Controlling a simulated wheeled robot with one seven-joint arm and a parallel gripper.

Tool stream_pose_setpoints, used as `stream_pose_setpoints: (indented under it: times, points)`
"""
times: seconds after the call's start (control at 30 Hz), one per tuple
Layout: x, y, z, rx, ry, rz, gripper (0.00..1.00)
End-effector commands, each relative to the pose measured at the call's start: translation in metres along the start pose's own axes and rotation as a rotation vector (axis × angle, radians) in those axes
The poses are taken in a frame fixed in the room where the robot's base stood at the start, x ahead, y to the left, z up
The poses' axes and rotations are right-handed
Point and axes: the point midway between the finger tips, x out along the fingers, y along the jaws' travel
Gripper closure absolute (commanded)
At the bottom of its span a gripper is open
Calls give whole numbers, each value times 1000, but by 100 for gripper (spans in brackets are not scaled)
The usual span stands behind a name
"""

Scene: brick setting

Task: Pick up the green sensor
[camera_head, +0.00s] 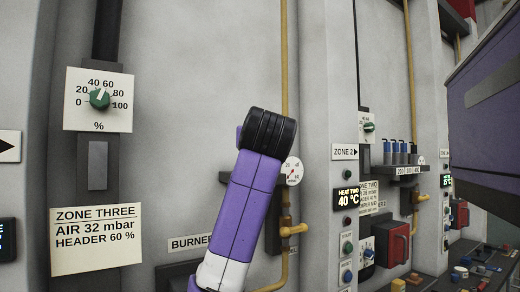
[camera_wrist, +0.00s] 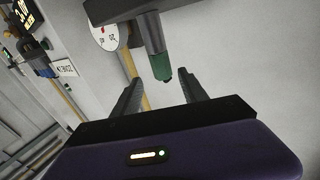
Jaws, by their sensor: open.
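The green sensor (camera_wrist: 161,66) shows in the wrist view as a green tip below a grey cylindrical body. It hangs from a dark bracket (camera_wrist: 122,9) on the pale wall. My gripper (camera_wrist: 160,76) is open, with its two dark fingers spread and nothing between their pads that I can make out. The green tip appears in the gap between the fingertips, at or just beyond them; the exact depth cannot be told. In the head view my purple arm stands in the middle, and neither the gripper nor the green sensor can be made out.
A round white gauge (camera_head: 293,171) sits on a yellow pipe (camera_head: 285,60) near the arm; the gauge also shows in the wrist view (camera_wrist: 105,37). A rack (camera_head: 400,170) with several blue-topped parts is at right. A red box (camera_head: 398,243) juts out below it.

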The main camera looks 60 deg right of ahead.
Motion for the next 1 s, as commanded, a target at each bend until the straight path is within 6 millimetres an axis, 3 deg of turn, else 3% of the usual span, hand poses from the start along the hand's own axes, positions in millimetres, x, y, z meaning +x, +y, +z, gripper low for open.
stream_pose_setpoints:
  times: [0.17,0.73,1.0]
  points:
    - [4,-3,12,-19,-52,-10,49]
    - [70,-5,18,-23,-51,-10,49]
    - [78,-5,20,-20,-48,-11,49]
